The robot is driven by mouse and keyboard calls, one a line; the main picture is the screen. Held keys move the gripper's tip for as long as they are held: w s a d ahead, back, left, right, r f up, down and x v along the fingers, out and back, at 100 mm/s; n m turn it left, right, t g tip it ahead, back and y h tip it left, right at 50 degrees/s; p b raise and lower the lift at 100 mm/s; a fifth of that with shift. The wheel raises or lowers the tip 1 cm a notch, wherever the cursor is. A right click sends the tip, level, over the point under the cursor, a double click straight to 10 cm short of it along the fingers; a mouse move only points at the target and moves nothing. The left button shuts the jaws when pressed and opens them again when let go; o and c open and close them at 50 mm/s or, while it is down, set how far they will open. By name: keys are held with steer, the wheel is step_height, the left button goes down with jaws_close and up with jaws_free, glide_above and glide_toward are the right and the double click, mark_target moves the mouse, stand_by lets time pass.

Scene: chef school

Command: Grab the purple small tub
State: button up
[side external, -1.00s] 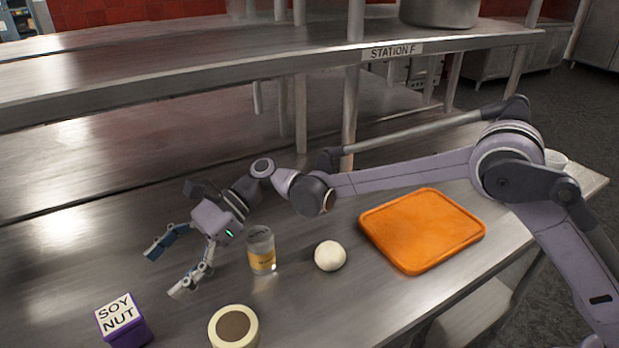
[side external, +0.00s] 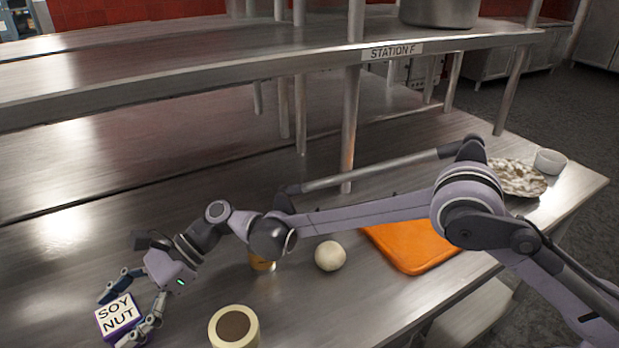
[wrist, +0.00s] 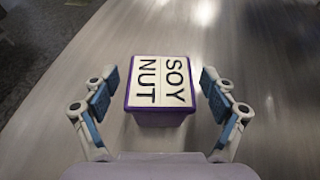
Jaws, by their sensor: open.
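The purple small tub (side external: 121,318) has a white lid lettered "SOY NUT" and sits on the steel counter at the lower left of the side view. In the wrist view the tub (wrist: 160,119) is upright, its lid facing the camera. My gripper (side external: 116,319) is open, with one finger on each side of the tub. In the wrist view my gripper's fingertips (wrist: 160,82) flank the tub, with a visible gap on both sides. The near finger hides part of the tub's right side in the side view.
A cream round container (side external: 234,328) with a brown top stands right of the tub. A white ball (side external: 330,256), a partly hidden jar (side external: 262,264) and an orange board (side external: 420,251) lie farther right. A plate (side external: 519,178) and a white bowl (side external: 550,162) stand at the far right.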

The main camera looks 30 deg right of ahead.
steer(key=c, duration=1.4)
